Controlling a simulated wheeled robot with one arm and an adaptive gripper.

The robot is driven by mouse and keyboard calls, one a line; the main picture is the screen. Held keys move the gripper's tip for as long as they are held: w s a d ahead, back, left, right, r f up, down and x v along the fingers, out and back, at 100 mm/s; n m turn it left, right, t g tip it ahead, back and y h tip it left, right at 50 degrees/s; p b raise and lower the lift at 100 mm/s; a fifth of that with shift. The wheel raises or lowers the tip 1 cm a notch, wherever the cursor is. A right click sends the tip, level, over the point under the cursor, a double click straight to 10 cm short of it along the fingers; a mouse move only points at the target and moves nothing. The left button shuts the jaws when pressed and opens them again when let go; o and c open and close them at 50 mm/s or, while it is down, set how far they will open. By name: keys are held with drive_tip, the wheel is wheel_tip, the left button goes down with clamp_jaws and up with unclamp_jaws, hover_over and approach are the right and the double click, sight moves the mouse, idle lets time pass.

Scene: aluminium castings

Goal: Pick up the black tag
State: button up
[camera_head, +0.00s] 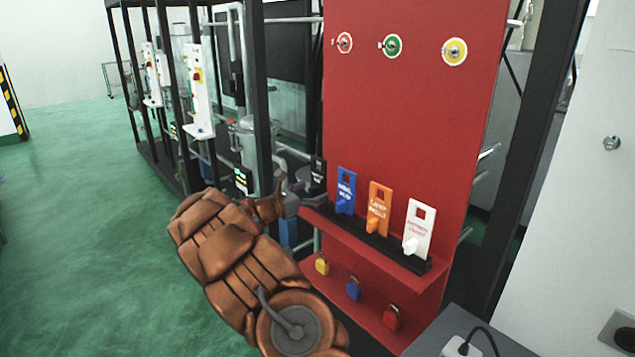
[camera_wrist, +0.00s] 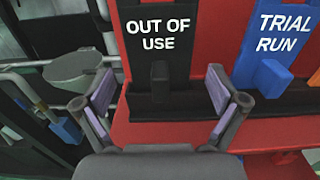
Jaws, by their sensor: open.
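The black tag (camera_head: 318,172) stands at the left end of a row of tags on the red panel's shelf. In the wrist view the black tag (camera_wrist: 160,45) reads "OUT OF USE" and has a black knob low on its front. My gripper (camera_wrist: 160,95) is open, with one finger to each side of the tag's lower part and knob. I cannot tell whether the fingers touch it. In the head view my gripper (camera_head: 300,190) is at the shelf's left end, just in front of the black tag's lower part.
A blue tag (camera_head: 345,190), an orange tag (camera_head: 379,207) and a white tag (camera_head: 418,230) stand to the right in the same black holder. Yellow, blue and red padlocks (camera_head: 391,318) are on the lower shelf. A black frame post (camera_head: 258,100) rises to the left.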

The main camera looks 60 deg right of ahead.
drive_tip(key=shift+s+d, duration=0.15)
drive_tip(key=shift+d, duration=0.45)
drive_tip(key=shift+c, duration=0.3)
drive_tip(key=c, duration=1.2)
